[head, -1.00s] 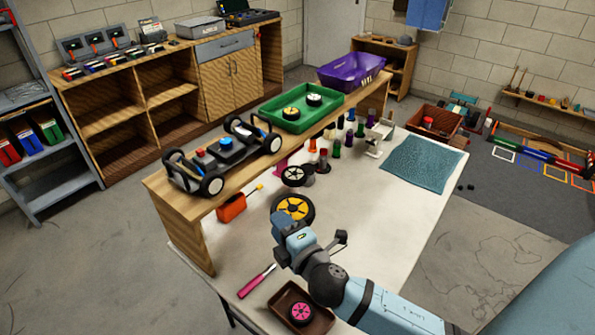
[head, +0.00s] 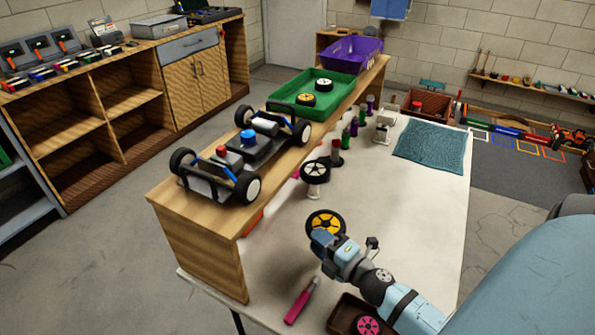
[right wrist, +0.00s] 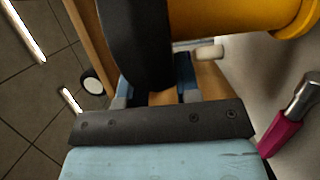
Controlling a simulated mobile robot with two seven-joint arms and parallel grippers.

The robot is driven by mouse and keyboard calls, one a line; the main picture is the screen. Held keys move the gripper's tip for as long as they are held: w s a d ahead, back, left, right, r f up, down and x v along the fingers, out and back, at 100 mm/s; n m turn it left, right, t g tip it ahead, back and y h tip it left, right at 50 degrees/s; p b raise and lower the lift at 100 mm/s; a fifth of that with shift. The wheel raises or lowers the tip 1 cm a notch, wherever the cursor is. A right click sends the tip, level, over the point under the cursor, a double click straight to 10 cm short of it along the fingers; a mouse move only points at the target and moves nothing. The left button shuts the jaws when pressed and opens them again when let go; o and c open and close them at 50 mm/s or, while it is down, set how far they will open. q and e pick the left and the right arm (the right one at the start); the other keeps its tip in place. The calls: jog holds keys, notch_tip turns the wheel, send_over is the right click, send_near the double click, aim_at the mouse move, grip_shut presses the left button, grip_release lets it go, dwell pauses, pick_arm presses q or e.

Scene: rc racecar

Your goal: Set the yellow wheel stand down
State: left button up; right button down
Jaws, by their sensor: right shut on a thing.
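The yellow wheel stand (head: 325,224) shows in the head view as a yellow centre inside a black tyre, near the middle of the white tabletop. My right gripper (head: 328,242) is at its near side. In the right wrist view my right gripper (right wrist: 153,90) is shut on the black part (right wrist: 140,40), and the yellow part (right wrist: 235,18) sticks out to the right. The gripper hides part of it in the head view, and I cannot tell whether its underside touches the table. My left gripper is not in view.
A wooden shelf (head: 200,252) carrying a car chassis (head: 240,160) and a green tray (head: 335,88) runs along the left. A white-rimmed wheel (head: 315,173) stands behind my right gripper. A pink-handled tool (head: 299,305) and a brown tray (head: 345,315) lie nearer. White tabletop (head: 395,215) is clear to the right.

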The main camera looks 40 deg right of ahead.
jog(key=w+f, duration=0.2)
jog(key=w, duration=0.6)
jog(key=w+a+f, duration=0.1)
jog(key=w+f, duration=0.1)
jog(key=w, duration=0.7)
jog(key=shift+w+f, duration=0.15)
jog(key=shift+f, duration=0.15)
jog(key=c, duration=0.8)
grip_release()
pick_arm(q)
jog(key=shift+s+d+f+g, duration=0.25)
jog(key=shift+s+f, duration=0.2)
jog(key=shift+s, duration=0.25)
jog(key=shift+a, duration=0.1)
pick_arm(e)
jog(key=shift+r, duration=0.1)
